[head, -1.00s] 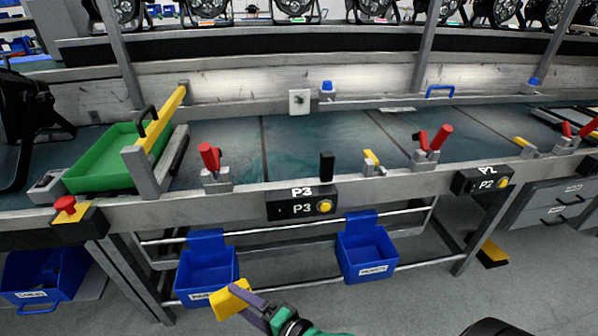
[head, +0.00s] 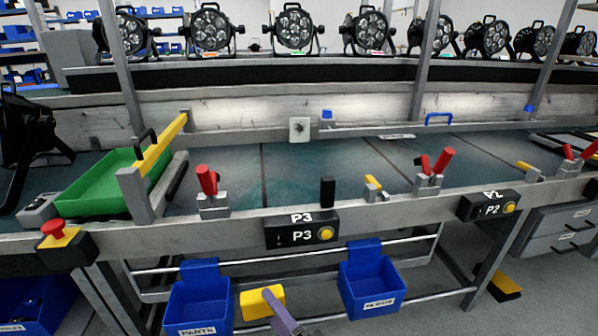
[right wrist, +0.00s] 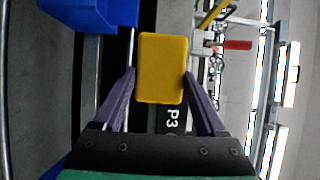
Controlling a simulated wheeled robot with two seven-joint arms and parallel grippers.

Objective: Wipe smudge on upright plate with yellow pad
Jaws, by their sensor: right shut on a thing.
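The upright plate (head: 299,129) is a small pale square at the back of the bench, with a dark smudge near its middle. My right gripper (head: 266,297) is low in the head view, in front of the bench and well apart from the plate. It is shut on the yellow pad (head: 250,306). In the right wrist view the yellow pad (right wrist: 162,68) sits between the two purple fingers of the gripper (right wrist: 160,76). The plate cannot be made out in the wrist view. My left gripper is not in view.
Two blue bins (head: 199,299) (head: 369,284) hang from the front rail. The P3 box (head: 301,230), a black post (head: 327,191) and red-handled clamps (head: 208,181) line the bench edge. A green tray (head: 100,185) stands left. The bench surface before the plate is mostly clear.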

